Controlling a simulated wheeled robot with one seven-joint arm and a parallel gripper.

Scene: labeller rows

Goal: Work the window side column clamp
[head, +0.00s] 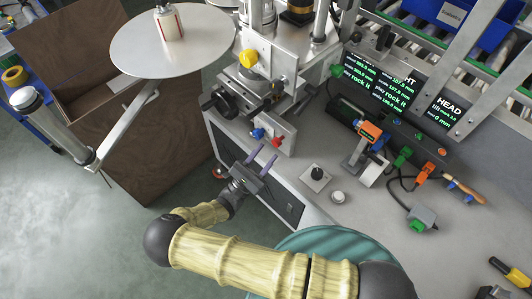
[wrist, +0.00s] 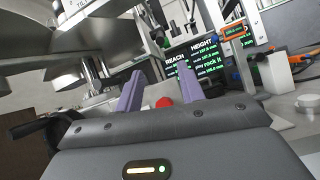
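My gripper (head: 262,158) hangs over the front edge of the grey machine bench, its two purple fingers spread with nothing between them. In the wrist view the fingers (wrist: 160,92) stand apart, and a red knob (wrist: 164,102) shows beyond the gap. In the head view a blue knob (head: 258,133) and this red knob (head: 277,141) sit on a small metal block just past the fingertips. A black clamp-like handle (head: 213,101) and a yellow knob (head: 249,58) are on the column base farther back. No label shows which one is the window side column clamp.
Display screens (head: 375,82) stand behind the bench. A black joystick-like control (head: 316,173), a white button (head: 338,197) and cabled connectors (head: 422,218) occupy the bench. Floor is clear at lower left.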

